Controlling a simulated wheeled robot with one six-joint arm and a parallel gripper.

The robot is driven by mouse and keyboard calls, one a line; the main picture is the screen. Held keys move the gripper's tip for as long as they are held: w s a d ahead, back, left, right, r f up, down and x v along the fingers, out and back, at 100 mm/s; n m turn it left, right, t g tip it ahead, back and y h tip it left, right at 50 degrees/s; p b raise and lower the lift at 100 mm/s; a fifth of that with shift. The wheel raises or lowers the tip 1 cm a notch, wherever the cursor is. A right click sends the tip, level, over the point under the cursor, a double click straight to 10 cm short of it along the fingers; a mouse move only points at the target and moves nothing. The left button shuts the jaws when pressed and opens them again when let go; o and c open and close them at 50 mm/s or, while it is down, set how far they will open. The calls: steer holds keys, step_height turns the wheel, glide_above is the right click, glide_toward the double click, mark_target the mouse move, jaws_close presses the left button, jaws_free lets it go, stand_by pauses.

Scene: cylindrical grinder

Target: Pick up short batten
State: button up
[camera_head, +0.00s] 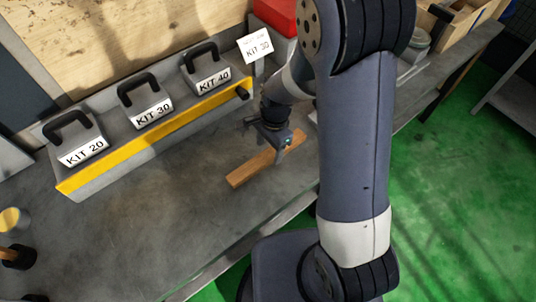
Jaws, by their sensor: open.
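The short batten (250,170) is a brown wooden bar lying on the grey bench, slanting from lower left to upper right. My gripper (277,148) is over the right part of the batten, pointing down, and hides some of it. Its jaws are open. I cannot tell whether the fingertips are beside the batten or above it.
Behind the batten, a yellow-edged rack (155,139) holds handled blocks marked KIT 20 (82,152), KIT 30 (153,114) and KIT 40 (213,81). A KIT 30 card (257,47) stands near a red box (275,16). The bench (170,225) is clear left of the batten.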

steer(key=shift+s+a+f, duration=0.1)
steer(key=shift+a+f, duration=0.05)
steer(key=shift+f, duration=1.05)
steer(key=c, duration=1.1)
steer(key=shift+c, duration=0.3)
steer(key=shift+r, duration=0.15)
